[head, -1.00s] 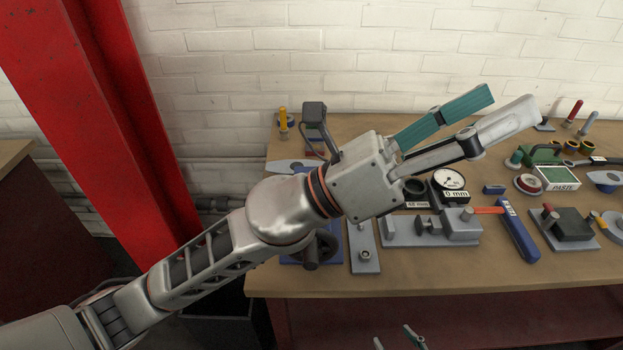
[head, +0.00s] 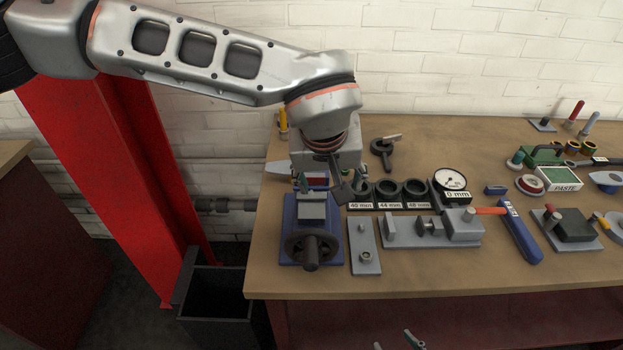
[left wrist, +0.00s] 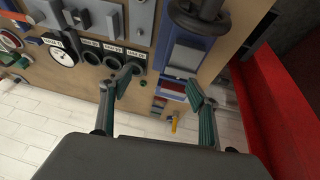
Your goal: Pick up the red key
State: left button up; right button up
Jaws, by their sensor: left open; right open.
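A red upright handle (head: 575,109) stands at the back right of the bench in the head view, beside a pale blue one; I cannot tell for sure whether it is the red key. My left gripper (head: 325,187) points down over the left of the bench, just behind the blue vise (head: 290,240). In the left wrist view its open fingers (left wrist: 161,79) have a small red, white and blue object (left wrist: 172,91) beyond them, not held. That object is partly hidden by the gripper in the head view. My right gripper (head: 396,340) shows only its tips at the bottom edge, open.
Three black ring holders (head: 388,190) and a dial gauge (head: 450,180) stand right of my left gripper. The bench's front strip is clear.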

aim_at(312, 176)
pick_arm(q)
jog(key=shift+t+y, duration=0.5)
jog(key=shift+t, duration=0.1)
jog(key=w+a+r, duration=0.2)
jog(key=w+a, duration=0.1)
jog(key=shift+w+a+f, duration=0.1)
jog(key=shift+w+f, duration=0.05)
jog(key=shift+w, duration=0.15)
jog(key=shift+x, duration=3.5)
jog(key=shift+a, duration=0.15)
jog(key=c, duration=1.3)
